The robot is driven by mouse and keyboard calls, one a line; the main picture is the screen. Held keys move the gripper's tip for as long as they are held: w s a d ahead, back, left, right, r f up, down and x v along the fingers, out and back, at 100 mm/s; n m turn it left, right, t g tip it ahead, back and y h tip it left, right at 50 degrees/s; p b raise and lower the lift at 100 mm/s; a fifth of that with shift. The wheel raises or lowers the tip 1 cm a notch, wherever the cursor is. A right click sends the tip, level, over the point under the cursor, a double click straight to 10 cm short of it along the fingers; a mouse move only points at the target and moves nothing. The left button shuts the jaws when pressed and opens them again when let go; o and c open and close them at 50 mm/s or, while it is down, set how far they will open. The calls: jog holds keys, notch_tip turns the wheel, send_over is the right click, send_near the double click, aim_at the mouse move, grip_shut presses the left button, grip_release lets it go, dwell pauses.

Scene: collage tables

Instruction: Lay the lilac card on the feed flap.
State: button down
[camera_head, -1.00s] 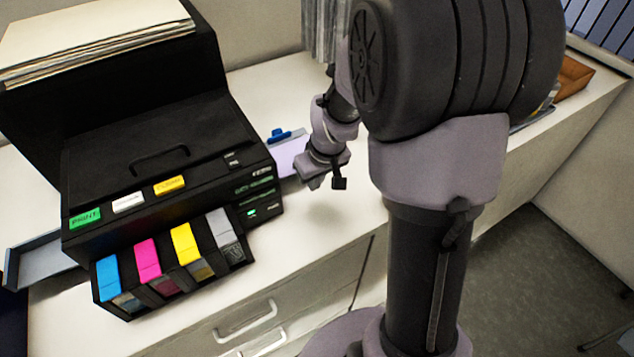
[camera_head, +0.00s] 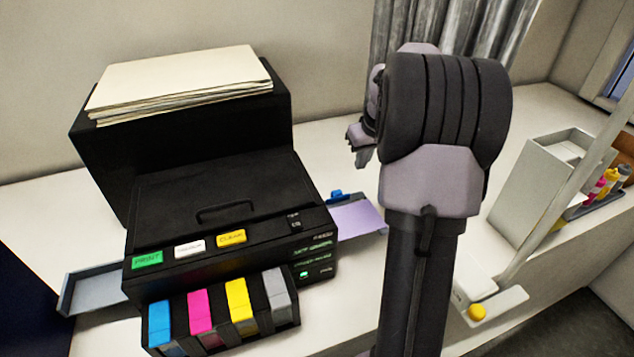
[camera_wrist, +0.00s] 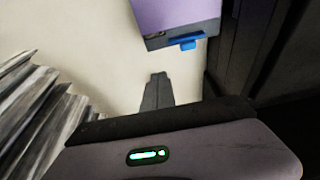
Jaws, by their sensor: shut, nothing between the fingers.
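The lilac card (camera_head: 358,219) lies on the feed flap at the right side of the black printer (camera_head: 215,200). In the wrist view the card (camera_wrist: 175,12) covers most of the flap, and the flap's grey edge (camera_wrist: 208,29) and blue guide (camera_wrist: 188,43) show beside it. The blue guide also shows in the head view (camera_head: 336,195). My gripper (camera_head: 359,148) is shut and empty, raised behind and apart from the card. Its closed fingers (camera_wrist: 155,82) show in the wrist view over bare table. My arm hides part of the table to the right.
A paper stack (camera_head: 180,82) tops the printer's back. Ink cartridges (camera_head: 237,305) stand in front, and a grey tray (camera_head: 95,290) sticks out left. A grey box (camera_head: 545,185) and small bottles (camera_head: 605,185) stand at right. A grey curtain (camera_head: 450,35) hangs behind my arm.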

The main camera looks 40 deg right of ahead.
aim_at(360, 197)
jog(key=f+b, duration=0.1)
jog(key=f, duration=0.2)
jog(key=s+f+b, duration=0.1)
jog(key=f, duration=0.2)
jog(key=s+f, duration=0.1)
jog(key=f, duration=0.2)
jog(key=shift+b, duration=0.4)
jog(key=shift+w, duration=0.15)
